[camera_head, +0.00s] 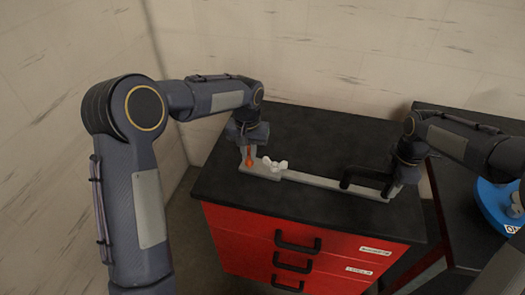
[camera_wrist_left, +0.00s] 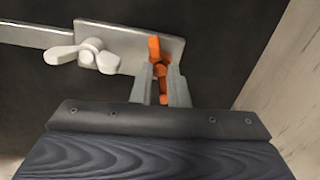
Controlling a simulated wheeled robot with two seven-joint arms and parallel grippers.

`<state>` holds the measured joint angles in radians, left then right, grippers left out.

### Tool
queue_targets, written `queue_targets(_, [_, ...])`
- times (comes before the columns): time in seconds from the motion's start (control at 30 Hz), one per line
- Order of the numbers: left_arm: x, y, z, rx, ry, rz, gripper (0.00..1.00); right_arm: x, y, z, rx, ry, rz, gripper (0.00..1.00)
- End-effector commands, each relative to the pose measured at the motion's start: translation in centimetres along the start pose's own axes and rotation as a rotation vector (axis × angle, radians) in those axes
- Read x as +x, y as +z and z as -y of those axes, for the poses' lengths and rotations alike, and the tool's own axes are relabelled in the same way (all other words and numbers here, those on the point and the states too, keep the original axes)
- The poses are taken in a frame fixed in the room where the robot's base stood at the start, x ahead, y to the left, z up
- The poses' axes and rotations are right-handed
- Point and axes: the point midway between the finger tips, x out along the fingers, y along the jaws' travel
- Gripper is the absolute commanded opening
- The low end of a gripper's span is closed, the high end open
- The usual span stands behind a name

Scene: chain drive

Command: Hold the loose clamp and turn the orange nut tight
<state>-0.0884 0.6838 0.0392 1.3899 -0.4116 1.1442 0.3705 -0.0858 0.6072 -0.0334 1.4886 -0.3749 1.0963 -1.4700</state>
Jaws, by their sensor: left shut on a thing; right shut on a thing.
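The clamp is a light grey bar (camera_head: 325,182) lying along the black top, with a broader plate at its left end; the plate also shows in the left wrist view (camera_wrist_left: 125,42). The orange nut (camera_wrist_left: 155,48) is at the end of this plate. My left gripper (camera_head: 248,163) reaches down over it, and its two fingers (camera_wrist_left: 160,82) are shut on the orange nut. My right gripper (camera_head: 393,184) is at the bar's right end, shut on the clamp there; its fingertips are mostly hidden.
A white wing nut (camera_head: 275,163) sits on the plate beside the orange nut. A black handle-like piece (camera_head: 362,172) stands by the bar near my right gripper. The black top (camera_head: 310,135) behind the bar is clear. Red drawers (camera_head: 255,232) are below; a blue round object (camera_head: 495,205) is at right.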

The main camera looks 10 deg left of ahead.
Motion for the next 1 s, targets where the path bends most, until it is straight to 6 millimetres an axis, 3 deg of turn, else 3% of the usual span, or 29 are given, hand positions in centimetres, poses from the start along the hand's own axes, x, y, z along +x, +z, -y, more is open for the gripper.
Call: queue_targets(1.0, [-0.12, -0.04, -0.22, 0.968, 0.002, -0.005, 0.0, 0.02, -0.17, 0.01, -0.005, -0.001, -0.001, 0.0])
